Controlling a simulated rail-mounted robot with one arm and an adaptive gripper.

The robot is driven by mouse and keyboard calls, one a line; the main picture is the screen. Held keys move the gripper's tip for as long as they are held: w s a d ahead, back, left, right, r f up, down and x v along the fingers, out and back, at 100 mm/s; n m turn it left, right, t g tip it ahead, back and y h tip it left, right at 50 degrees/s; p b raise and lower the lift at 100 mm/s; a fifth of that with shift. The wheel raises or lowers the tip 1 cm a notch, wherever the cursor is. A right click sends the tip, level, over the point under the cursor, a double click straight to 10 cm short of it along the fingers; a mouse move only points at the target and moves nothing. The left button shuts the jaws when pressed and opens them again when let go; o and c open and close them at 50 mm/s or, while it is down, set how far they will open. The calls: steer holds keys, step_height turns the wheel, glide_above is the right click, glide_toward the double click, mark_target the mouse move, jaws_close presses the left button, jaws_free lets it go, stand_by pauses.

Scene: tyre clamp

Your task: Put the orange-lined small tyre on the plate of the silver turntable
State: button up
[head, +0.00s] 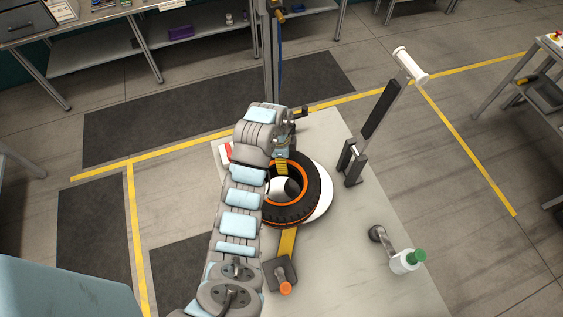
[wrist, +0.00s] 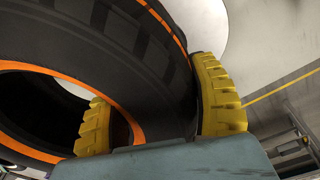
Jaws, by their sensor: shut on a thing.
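The orange-lined small tyre (head: 291,190) is black with orange rings and lies roughly flat over the light round plate (head: 322,200) of the turntable. The plate shows past the tyre's right side in the head view. My gripper (head: 283,163) is at the tyre's far side. In the wrist view its yellow ridged fingers (wrist: 155,115) are shut on the wall of the tyre (wrist: 110,60), one finger inside the hole and one outside. Part of the plate (wrist: 209,24) shows beyond the tyre. I cannot tell whether the tyre touches the plate.
The grey work table (head: 345,260) holds a tall lever with a white handle (head: 410,66) to the right. A green-capped fixture (head: 405,260) stands at the front right. A yellow strip (head: 287,243) and an orange-knobbed fixture (head: 284,281) lie in front of the tyre.

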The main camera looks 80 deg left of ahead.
steer(key=w+a+f+b, duration=0.5)
steer(key=w+f+b, duration=0.2)
steer(key=shift+w+a+f, duration=0.15)
steer(key=shift+w+a, duration=0.2)
steer(key=shift+w, duration=0.05)
stand_by(0.6)
steer(key=shift+f, duration=0.2)
steer(key=shift+w+a+f+p, duration=0.15)
steer(key=shift+f+p, duration=0.25)
steer(key=shift+f, duration=1.2)
steer(key=o, duration=1.2)
